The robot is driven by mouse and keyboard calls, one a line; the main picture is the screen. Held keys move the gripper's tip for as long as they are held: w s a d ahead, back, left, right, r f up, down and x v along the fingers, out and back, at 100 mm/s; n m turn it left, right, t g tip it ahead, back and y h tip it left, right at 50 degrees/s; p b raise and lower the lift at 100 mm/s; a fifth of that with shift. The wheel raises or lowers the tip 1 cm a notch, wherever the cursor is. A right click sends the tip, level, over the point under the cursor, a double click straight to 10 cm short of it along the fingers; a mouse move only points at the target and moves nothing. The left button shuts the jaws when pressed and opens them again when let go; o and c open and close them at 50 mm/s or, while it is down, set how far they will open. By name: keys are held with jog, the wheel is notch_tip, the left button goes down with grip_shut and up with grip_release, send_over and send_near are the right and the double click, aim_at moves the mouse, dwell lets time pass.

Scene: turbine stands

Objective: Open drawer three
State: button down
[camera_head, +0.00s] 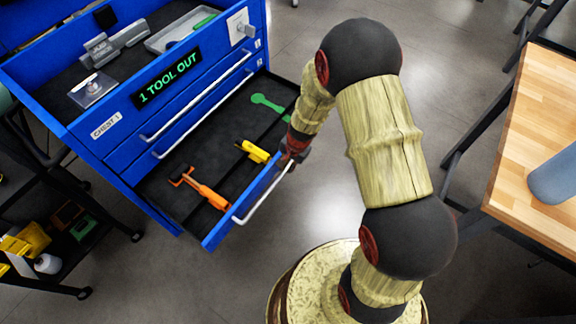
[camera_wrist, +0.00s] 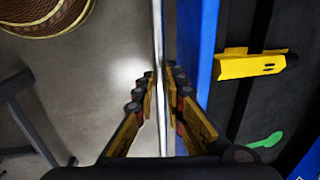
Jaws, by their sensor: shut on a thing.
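Drawer three (camera_head: 241,197), the lowest drawer of the blue chest (camera_head: 115,140), is pulled well out. Inside it on black lining lie an orange tool (camera_head: 205,192), a yellow tool (camera_head: 253,151) and a green piece (camera_head: 268,103). Its pale bar handle (camera_head: 262,198) runs along the front. My gripper (camera_wrist: 165,76) is shut on this handle, one finger on each side of the bar. In the wrist view the handle (camera_wrist: 157,30) runs beside the drawer's blue front (camera_wrist: 208,45). In the head view my arm partly hides the gripper and the drawer's far corner.
The two drawers above, with handles (camera_head: 207,103), are shut. The chest's top tray holds grey parts and a sign (camera_head: 167,78) reading "1 TOOL OUT". A black cart (camera_head: 65,260) stands at left, a wooden table (camera_head: 535,125) at right. Grey floor (camera_head: 190,285) is clear before the drawer.

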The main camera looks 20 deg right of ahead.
jog(key=c, duration=1.8)
grip_release()
jog(key=shift+c, duration=0.2)
notch_tip(320, 180, up, 12)
jog(key=s+d, duration=0.1)
jog(key=s, duration=0.1)
jog(key=shift+d+f, duration=0.15)
jog(key=shift+d, duration=0.05)
